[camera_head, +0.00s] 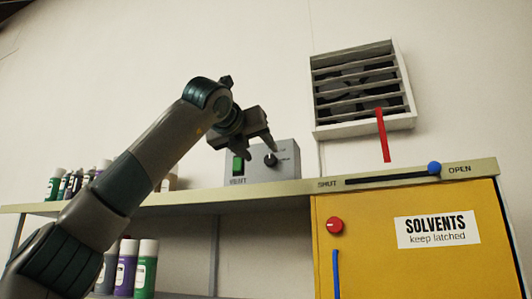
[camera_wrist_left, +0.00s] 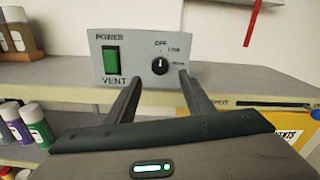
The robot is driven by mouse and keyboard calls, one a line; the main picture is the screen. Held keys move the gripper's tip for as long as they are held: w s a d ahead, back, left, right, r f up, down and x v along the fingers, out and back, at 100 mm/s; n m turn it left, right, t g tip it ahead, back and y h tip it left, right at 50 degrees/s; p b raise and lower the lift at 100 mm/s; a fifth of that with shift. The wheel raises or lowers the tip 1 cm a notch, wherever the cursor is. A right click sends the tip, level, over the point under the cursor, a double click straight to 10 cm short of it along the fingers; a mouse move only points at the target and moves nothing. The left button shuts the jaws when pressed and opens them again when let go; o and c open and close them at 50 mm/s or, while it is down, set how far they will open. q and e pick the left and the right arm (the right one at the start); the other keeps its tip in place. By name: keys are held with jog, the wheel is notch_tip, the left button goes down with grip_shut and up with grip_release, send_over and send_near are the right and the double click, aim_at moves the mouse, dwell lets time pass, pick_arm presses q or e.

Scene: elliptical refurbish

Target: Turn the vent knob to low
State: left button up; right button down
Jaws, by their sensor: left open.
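The vent knob (camera_wrist_left: 160,66) is a small black dial on a grey control box (camera_wrist_left: 136,74). In the left wrist view its white mark points about straight up, toward OFF; LOW is printed to the upper right. A green POWER switch (camera_wrist_left: 111,61) sits left of the knob. In the head view the knob (camera_head: 270,160) shows near the fingertips of my left gripper (camera_head: 260,152). In the left wrist view my left gripper (camera_wrist_left: 159,78) is open and empty, one finger on each side below the knob; contact is not visible. My right gripper is out of view.
The box stands on a shelf (camera_head: 240,192) with several bottles (camera_head: 56,184) at the left. A louvred wall vent (camera_head: 362,90) with a red strip is at the right. A SHUT/OPEN slider (camera_head: 434,168) has its blue handle near OPEN, above a yellow solvents cabinet (camera_head: 370,265).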

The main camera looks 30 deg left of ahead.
aim_at(269, 160)
pick_arm(q)
jog(key=p+x, duration=0.2)
jog(key=x, duration=0.3)
jog(key=shift+r, duration=0.1)
jog(key=shift+w+a+p, duration=0.1)
jog(key=shift+w+p, duration=0.2)
jog(key=shift+w, duration=0.15)
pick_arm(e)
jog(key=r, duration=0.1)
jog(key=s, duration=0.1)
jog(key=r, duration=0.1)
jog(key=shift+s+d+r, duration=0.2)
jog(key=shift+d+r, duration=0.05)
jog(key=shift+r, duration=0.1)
pick_arm(q)
jog(key=c, duration=1)
